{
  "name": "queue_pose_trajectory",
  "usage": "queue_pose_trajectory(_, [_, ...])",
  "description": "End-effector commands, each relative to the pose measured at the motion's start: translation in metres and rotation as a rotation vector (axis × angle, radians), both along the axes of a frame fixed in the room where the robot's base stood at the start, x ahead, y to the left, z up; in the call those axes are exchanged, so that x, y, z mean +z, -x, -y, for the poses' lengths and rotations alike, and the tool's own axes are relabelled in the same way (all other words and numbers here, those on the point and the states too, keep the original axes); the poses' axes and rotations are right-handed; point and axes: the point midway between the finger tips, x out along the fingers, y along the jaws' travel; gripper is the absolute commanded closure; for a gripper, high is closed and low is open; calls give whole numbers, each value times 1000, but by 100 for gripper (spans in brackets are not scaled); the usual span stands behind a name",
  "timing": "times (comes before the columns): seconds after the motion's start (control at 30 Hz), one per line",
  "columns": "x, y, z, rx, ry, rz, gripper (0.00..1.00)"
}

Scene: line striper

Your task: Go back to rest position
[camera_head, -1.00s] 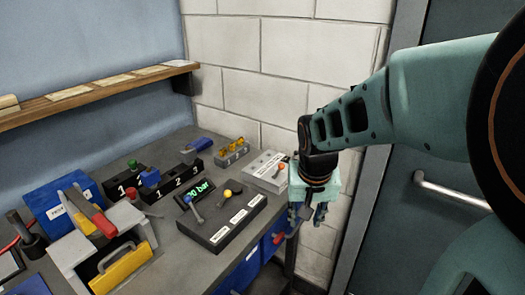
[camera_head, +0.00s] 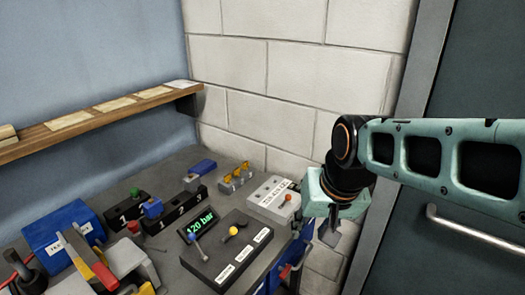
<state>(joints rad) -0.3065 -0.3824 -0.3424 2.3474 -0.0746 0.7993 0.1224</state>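My gripper (camera_head: 328,236) hangs at the right of the workbench, past its right edge, below my teal arm. It points down, clear of everything on the bench. Its fingers are small and seen edge-on, so I cannot tell whether they are open or shut. I see nothing held in it.
A wooden shelf (camera_head: 90,117) is on the wall. A door (camera_head: 470,200) stands right.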

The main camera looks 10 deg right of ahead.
Motion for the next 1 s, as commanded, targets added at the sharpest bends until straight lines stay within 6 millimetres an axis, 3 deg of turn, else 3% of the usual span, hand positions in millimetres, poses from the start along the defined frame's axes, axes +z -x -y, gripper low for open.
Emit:
queue_pose_trajectory(0.23, [8,3,-1,4,-1,9,69])
queue_pose_trajectory(0.6, [87,59,-14,71,62,114,69])
queue_pose_trajectory(0.8, [98,74,-16,89,105,135,69])
queue_pose_trajectory(1.0, [96,76,-17,91,108,135,69])
